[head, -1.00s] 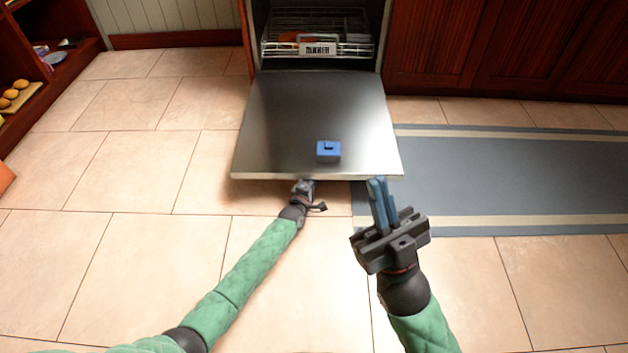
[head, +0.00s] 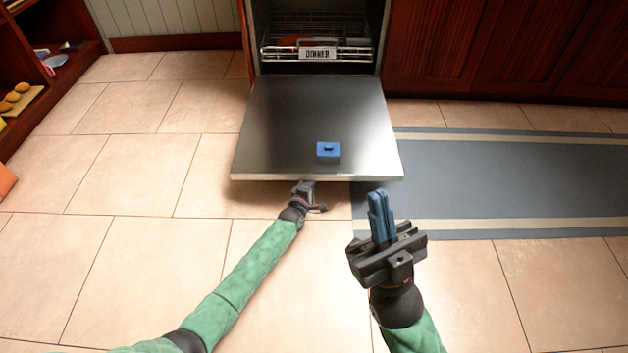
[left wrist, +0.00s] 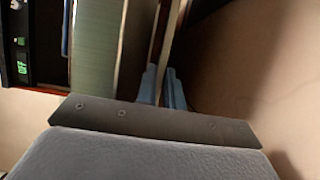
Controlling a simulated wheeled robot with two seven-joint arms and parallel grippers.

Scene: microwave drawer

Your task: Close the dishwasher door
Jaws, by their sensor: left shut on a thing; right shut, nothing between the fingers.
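The dishwasher door (head: 290,120) is folded down open, its silver inner face up, with a blue block-like piece (head: 328,151) on it near the front edge. My left gripper (head: 303,186) is at the underside of the door's front edge, left of its right corner; its fingertips are hidden there in the head view. In the left wrist view, the blue fingers (left wrist: 162,90) are on either side of a thin panel edge, shut on the door. My right gripper (head: 379,215) is shut and empty, in front of the door's right front corner, apart from it.
A wire rack (head: 318,45) with a label reading DINNER sits inside the dishwasher. A grey-blue mat (head: 510,180) lies on the floor at the right. Dark red cabinets (head: 480,45) stand behind it.

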